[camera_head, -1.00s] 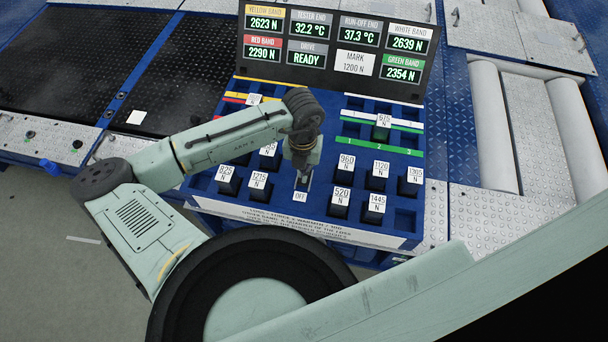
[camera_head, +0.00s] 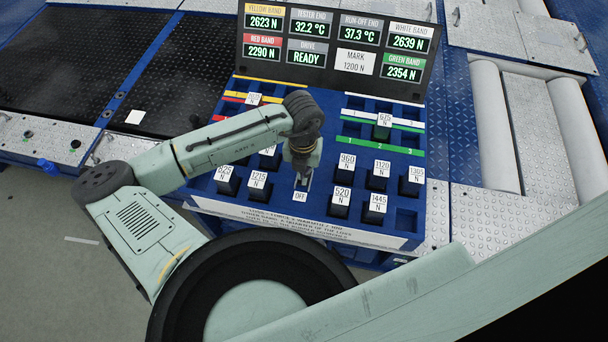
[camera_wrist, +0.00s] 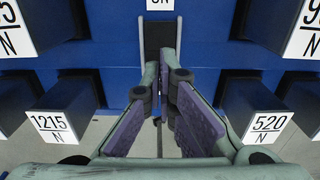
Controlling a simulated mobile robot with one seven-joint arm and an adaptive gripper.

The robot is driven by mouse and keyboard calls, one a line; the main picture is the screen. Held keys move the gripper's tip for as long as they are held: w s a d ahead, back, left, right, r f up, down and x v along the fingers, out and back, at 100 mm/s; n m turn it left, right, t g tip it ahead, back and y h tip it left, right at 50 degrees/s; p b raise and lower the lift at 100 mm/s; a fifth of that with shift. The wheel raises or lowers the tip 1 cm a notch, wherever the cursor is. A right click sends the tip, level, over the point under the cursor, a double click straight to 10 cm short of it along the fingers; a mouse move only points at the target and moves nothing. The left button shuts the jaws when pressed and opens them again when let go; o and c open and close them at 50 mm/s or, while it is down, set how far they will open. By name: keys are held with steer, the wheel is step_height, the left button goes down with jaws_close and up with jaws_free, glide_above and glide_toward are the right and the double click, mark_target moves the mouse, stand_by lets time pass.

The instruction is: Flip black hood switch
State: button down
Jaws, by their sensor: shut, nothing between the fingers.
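The black switch plate (camera_wrist: 158,36) stands on the blue panel at the top middle of the wrist view, in a pale frame. The label above it is cut off by the picture edge. In the head view, the "OFF" label (camera_head: 300,197) shows just in front of my gripper (camera_head: 303,174). My gripper is shut and empty; in the wrist view its fingertips (camera_wrist: 164,82) are at the near end of the black plate. The fingers cover the lower part of the switch, so I cannot tell its lever position or whether they touch it.
Labelled black weight blocks stand close on both sides, including the "1215" block (camera_wrist: 55,118) and the "520" block (camera_wrist: 262,118). The blue block rack (camera_head: 405,218) surrounds the switch. A display board (camera_head: 335,78) stands behind it, with "DRIVE READY" lit. Steel rollers lie at the right.

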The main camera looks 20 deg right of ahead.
steer(key=shift+f+b, duration=0.55)
steer(key=shift+f, duration=0.25)
steer(key=shift+r, duration=0.1)
steer(key=shift+r+p, duration=2.8)
steer(key=shift+r, duration=0.75)
steer(key=shift+f, duration=0.1)
